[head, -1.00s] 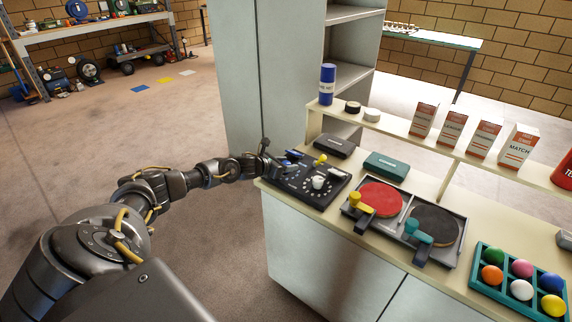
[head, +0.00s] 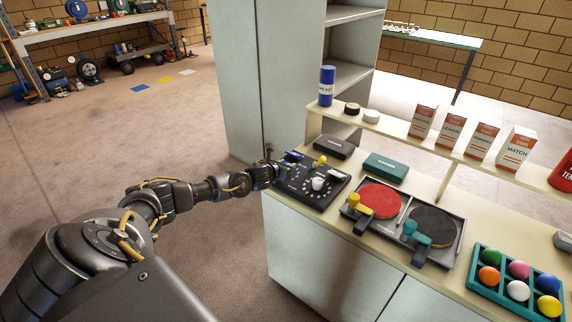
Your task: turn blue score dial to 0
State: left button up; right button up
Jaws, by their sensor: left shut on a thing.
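The black score board (head: 316,200) lies on the left end of the cream counter. It carries a white dial (head: 318,183) with a ring of white marks, a yellow knob (head: 320,161) and a blue dial (head: 293,156) at its far left edge. My left gripper (head: 280,164) is at the board's left side, shut on the blue dial. The gripper hides part of the dial, and I cannot read its setting. My right gripper is not in view.
Two trays with a red paddle (head: 381,195) and a black paddle (head: 432,224) lie right of the board. A teal case (head: 385,167) and a black case (head: 333,148) sit behind. Boxes (head: 451,128) and a blue can (head: 326,86) stand on the raised shelf.

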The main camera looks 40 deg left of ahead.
pick_arm(q)
jog(key=n+g+y, duration=0.1)
jog(key=n+y, duration=0.3)
jog(key=y, duration=0.1)
jog(key=shift+d+g, duration=0.1)
jog(key=shift+g, duration=0.3)
jog(key=shift+n+g+y+p, duration=0.3)
jog(key=shift+n+g+y, duration=0.7)
jog(key=shift+n+y, duration=0.45)
jog(key=shift+n, duration=0.25)
jog(key=o, duration=1)
jog(key=shift+c, duration=0.2)
notch_tip(320, 180, up, 4)
jog(key=p, duration=0.2)
send_over(290, 190)
jog(key=w+a, duration=0.1)
jog(key=shift+w+f, duration=0.1)
jog(key=shift+v, duration=0.85)
